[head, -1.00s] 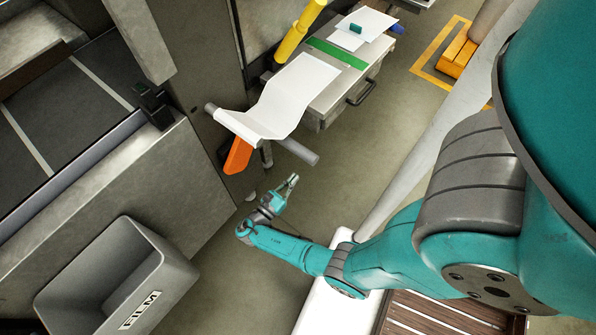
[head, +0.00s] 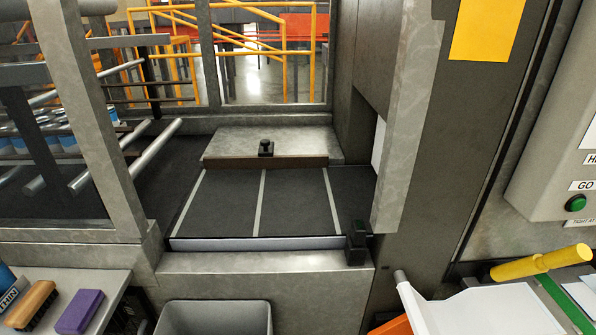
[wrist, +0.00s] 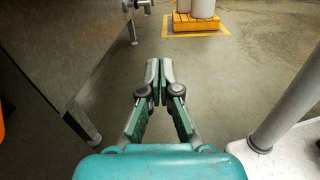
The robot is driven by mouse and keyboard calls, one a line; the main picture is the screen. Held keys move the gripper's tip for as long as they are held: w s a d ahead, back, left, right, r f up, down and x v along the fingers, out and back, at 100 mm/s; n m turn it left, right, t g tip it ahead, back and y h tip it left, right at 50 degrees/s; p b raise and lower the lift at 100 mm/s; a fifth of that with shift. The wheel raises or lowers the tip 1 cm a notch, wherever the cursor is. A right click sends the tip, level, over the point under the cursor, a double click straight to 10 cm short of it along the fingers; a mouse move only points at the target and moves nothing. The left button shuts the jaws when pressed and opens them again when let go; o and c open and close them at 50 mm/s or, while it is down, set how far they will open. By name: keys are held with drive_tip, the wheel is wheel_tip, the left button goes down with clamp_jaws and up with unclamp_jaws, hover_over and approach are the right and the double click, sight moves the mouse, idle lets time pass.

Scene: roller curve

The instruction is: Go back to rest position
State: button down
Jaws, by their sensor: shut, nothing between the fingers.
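My gripper (wrist: 160,72) shows in the wrist view, its two fingers together at the tips with nothing between them. It points out over bare floor and touches nothing. My arm and gripper do not show in the head view now.
In the head view a dark conveyor bed (head: 300,200) with pale stripes lies behind a metal ledge, above a grey bin (head: 215,318). A brush (head: 30,305) and purple block (head: 80,312) lie at left. In the wrist view a metal cabinet (wrist: 75,45) stands left and a pale post (wrist: 285,100) right.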

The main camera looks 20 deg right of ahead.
drive_tip(key=s+a+f+t+y, duration=0.2)
drive_tip(key=s+f+t+y, duration=0.15)
drive_tip(key=s+f, duration=0.35)
drive_tip(key=s+a+r+m+t+y, duration=0.1)
drive_tip(key=s+a+m+t+y, duration=0.4)
drive_tip(key=s+a+y, duration=0.5)
drive_tip(key=a+r+m+t+y, duration=0.1)
drive_tip(key=a+r+m+t, duration=0.2)
drive_tip(key=r, duration=0.9)
drive_tip(key=a+r+m+t+y, duration=0.2)
drive_tip(key=a+r+m+t, duration=0.1)
drive_tip(key=r, duration=1)
drive_tip(key=a+r+m+t+y, duration=0.1)
drive_tip(key=a+r+m+t, duration=0.2)
drive_tip(key=r, duration=0.9)
drive_tip(key=shift+w+a+r+m+t, duration=0.3)
drive_tip(key=shift+a+m, duration=0.4)
drive_tip(key=shift+a, duration=0.4)
